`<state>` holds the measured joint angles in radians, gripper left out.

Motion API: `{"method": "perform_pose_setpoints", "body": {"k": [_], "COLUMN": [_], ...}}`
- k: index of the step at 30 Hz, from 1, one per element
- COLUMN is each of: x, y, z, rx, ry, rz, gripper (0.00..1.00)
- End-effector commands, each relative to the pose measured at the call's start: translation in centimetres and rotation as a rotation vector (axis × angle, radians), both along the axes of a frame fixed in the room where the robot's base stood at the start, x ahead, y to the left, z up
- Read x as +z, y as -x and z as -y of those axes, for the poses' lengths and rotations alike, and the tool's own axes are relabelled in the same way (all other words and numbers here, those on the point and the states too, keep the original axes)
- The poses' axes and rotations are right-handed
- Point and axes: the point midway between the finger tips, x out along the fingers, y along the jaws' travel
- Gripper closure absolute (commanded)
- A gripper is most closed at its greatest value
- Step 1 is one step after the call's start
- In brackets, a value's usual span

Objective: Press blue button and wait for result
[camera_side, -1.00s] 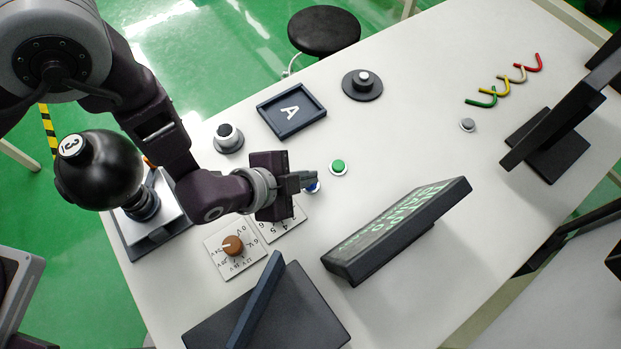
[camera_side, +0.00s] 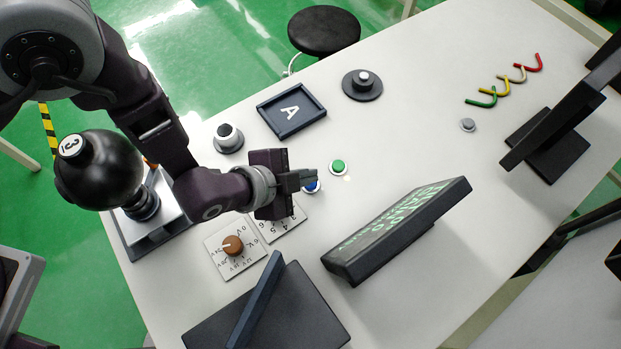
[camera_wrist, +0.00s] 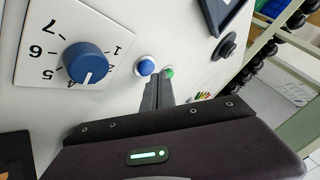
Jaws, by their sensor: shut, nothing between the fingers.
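The blue button (camera_side: 312,187) sits on the white table, partly covered by my fingers in the side view. It shows as a blue dome on a pale ring in the wrist view (camera_wrist: 146,66). My gripper (camera_side: 308,177) is shut and empty, with its fingertips above or at the blue button; I cannot tell whether they touch it. In the wrist view my fingertips (camera_wrist: 160,78) lie just right of the button. A dark display (camera_side: 400,230) with green text stands to the right; its text is too blurred to read.
A green button (camera_side: 338,167) is close beside the blue one. Dial panels with an orange-brown knob (camera_side: 233,245) and a blue knob (camera_wrist: 86,63) are near. A tray marked A (camera_side: 291,110) and a round black base (camera_side: 362,87) stand behind.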

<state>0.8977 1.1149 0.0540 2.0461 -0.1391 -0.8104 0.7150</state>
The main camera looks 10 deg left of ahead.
Motion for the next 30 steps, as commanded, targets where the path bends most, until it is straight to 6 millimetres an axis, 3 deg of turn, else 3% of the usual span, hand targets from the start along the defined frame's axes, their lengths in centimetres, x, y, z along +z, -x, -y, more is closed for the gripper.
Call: {"method": "perform_pose_setpoints", "body": {"k": [11,24,30], "x": [0.6,4.8,5.5], "y": [0.0,0.0,0.1], "z": [0.0,0.1,0.0], "rx": [0.0,-0.001,-0.002], "ry": [0.0,0.001,0.0], "rz": [0.0,0.002,0.0], "gripper": [1.0,1.0,1.0]}}
